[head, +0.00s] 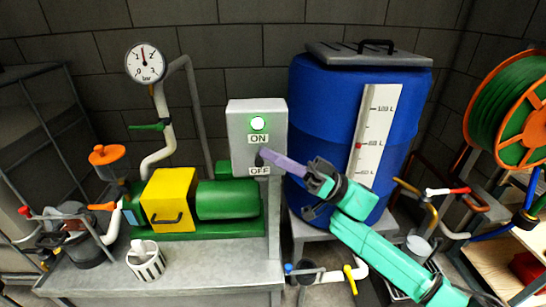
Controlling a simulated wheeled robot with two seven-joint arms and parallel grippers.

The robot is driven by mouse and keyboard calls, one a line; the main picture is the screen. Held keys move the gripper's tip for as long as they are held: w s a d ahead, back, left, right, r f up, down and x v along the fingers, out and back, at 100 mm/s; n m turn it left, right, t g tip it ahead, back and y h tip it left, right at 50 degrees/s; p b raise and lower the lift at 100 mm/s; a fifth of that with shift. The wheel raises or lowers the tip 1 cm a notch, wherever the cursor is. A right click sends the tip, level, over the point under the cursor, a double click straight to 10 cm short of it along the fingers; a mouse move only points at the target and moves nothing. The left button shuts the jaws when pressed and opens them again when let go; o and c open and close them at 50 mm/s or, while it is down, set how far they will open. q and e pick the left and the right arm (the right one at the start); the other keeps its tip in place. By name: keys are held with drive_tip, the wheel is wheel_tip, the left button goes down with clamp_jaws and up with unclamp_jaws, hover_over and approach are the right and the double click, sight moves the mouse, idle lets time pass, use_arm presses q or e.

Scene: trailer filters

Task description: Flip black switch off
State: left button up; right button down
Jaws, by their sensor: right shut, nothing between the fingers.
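A grey switch box (238,142) on a post has a lit green lamp (258,123) at its top, an ON label below it and an OFF label near the bottom. The small black switch (259,159) sits between the two labels. Its exact tilt is hard to tell. My right gripper (267,156) comes in from the lower right, its long purple fingers shut with nothing held. The fingertips are right beside the switch; I cannot tell whether they touch it. My left gripper is out of view.
A blue barrel (325,100) with a level scale stands right behind my right arm. A green pump with a yellow cover (168,195) and a white striped cup (146,262) are on the grey bench (215,265) to the left. An orange hose reel (520,110) is at far right.

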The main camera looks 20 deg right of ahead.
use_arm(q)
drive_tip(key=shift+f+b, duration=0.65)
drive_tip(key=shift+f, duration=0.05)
use_arm(e)
drive_tip(key=shift+s+f+n+g+y, duration=0.15)
drive_tip(key=shift+n+g, duration=0.1)
drive_tip(key=shift+n, duration=0.3)
drive_tip(key=shift+w+f+n+g+y, duration=0.15)
drive_tip(key=shift+n+g, duration=0.1)
drive_tip(key=shift+n, duration=0.3)
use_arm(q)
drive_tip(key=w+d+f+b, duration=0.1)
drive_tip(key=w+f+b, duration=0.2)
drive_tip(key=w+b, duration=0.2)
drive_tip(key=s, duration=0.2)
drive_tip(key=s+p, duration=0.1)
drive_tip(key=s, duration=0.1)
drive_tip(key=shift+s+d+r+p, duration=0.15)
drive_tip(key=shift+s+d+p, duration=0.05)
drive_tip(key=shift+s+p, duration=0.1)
use_arm(e)
drive_tip(key=s+d+f+n+g+y, duration=0.1)
drive_tip(key=s+d+f+n+g, duration=0.1)
drive_tip(key=d+n+g, duration=0.3)
drive_tip(key=d+n, duration=0.3)
drive_tip(key=d, duration=0.1)
drive_tip(key=shift+s+f+g, duration=0.15)
drive_tip(key=shift+f+g, duration=0.25)
